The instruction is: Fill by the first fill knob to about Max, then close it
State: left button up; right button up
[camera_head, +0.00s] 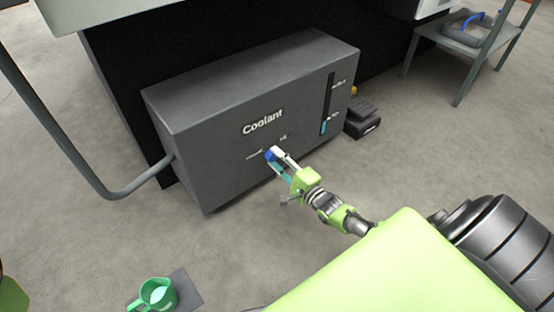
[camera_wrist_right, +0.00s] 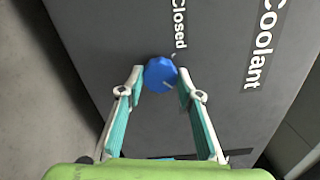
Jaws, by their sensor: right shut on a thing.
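The blue fill knob (camera_head: 271,154) sits low on the front of the dark grey coolant tank (camera_head: 190,150). My right gripper (camera_wrist_right: 160,75) is shut on the knob, one finger on each side; the knob (camera_wrist_right: 159,74) shows between the fingertips in the right wrist view. A "Closed" label is printed beside the knob. The tank's upright level gauge (camera_head: 328,104) is at its right end. A short cyan column fills only its bottom, near the lower mark; the upper part is dark. The gauge's small labels are too small to read surely. My left gripper is not in view.
A green jug (camera_head: 158,293) stands on a dark mat at the bottom left. A grey pipe (camera_head: 75,145) runs into the tank's left side. A black pedal-like box (camera_head: 362,122) lies right of the tank. A grey side table (camera_head: 478,55) stands at the back right.

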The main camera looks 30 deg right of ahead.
jog(key=o, duration=1.1)
jog(key=s+d, duration=0.1)
jog(key=s, duration=1.1)
dwell(3.4)
